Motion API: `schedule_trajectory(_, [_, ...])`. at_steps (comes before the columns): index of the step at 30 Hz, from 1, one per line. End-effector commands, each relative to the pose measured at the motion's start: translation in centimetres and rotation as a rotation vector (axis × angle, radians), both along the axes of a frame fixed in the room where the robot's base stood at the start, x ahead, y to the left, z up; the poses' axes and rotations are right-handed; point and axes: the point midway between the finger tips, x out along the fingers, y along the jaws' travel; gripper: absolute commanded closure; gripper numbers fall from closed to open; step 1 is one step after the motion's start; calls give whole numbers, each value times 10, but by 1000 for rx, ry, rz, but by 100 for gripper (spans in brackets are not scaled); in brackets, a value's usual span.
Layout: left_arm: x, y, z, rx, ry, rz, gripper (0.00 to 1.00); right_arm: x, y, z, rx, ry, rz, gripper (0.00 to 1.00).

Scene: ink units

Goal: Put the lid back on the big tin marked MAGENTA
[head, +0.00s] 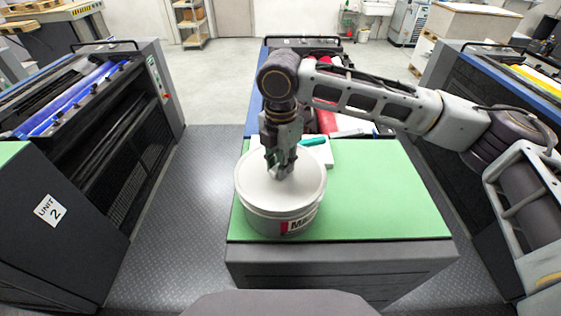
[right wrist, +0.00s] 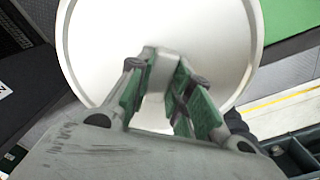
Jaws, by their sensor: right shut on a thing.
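The big tin (head: 262,226) stands upright at the front left of the green top, with a label of which only "MA" shows beside a red patch. A pale round lid (head: 256,187) lies level over its mouth; I cannot tell whether it is fully seated. My right gripper (head: 281,172) points down at the lid's middle. In the right wrist view the gripper (right wrist: 160,82) is shut on the lid's block-shaped knob (right wrist: 158,68), and the lid (right wrist: 105,50) fills most of the view. The tin's body is hidden there. My left gripper is out of view.
The green top (head: 375,200) is clear to the right of the tin. Just behind the tin are a white item (head: 321,156) and a teal object (head: 312,141). Dark machines with blue rollers (head: 75,95) and yellow rollers (head: 535,80) flank the walkway.

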Motion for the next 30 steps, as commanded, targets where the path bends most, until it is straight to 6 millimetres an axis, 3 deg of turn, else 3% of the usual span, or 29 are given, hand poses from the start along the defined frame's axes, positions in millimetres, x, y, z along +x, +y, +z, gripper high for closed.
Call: schedule_trajectory(30, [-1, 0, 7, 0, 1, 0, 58, 0, -1, 0, 0, 0, 0, 100])
